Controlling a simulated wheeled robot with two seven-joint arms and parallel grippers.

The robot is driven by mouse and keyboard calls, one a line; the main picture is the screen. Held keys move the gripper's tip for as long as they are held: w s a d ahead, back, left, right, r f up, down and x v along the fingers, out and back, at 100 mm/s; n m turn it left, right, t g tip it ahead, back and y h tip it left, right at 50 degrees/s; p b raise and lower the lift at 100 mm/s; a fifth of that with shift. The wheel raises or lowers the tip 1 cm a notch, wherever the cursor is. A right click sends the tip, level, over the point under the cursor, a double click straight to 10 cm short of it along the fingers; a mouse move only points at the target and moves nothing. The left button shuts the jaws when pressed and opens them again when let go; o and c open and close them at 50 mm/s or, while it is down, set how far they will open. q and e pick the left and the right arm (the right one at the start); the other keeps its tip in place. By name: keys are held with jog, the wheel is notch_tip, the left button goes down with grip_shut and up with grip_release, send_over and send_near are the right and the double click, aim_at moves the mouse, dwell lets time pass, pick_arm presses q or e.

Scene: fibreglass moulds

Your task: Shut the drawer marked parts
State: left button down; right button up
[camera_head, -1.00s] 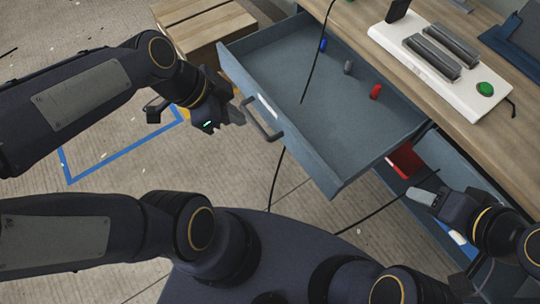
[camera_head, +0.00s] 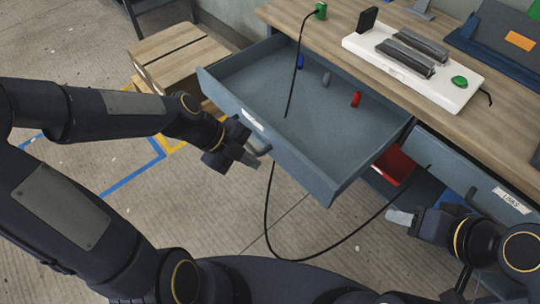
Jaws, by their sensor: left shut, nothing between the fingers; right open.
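A grey-blue drawer (camera_head: 290,135) stands pulled out from under the wooden bench. A white label (camera_head: 253,119) is on its front, too small to read. The drawer holds small blue, grey and red pieces. My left gripper (camera_head: 250,160) is shut and empty, in front of the drawer front at its dark handle (camera_head: 265,150). It hides part of the handle, and I cannot tell whether it touches. My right gripper (camera_head: 396,216) is open and empty, right of the drawer near the lower opening of the bench.
The bench top (camera_head: 325,38) carries a white fixture (camera_head: 415,75) with a green button. A second labelled drawer front (camera_head: 480,180) is at the right. A red bin (camera_head: 395,165) shows below. A black cable (camera_head: 270,215) hangs across the open drawer. A wooden crate (camera_head: 180,60) stands left of the drawer.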

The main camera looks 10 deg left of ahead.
aim_at(283, 165)
pick_arm(q)
jog(key=w+d+f, duration=0.1)
jog(key=d, duration=0.1)
jog(key=w+d+f+p, duration=0.1)
jog(key=w+d, duration=0.1)
jog(key=shift+w+d+f, duration=0.1)
jog(key=shift+w+f, duration=0.1)
jog(key=shift+w, duration=0.1)
pick_arm(e)
jog(key=shift+r, duration=0.55)
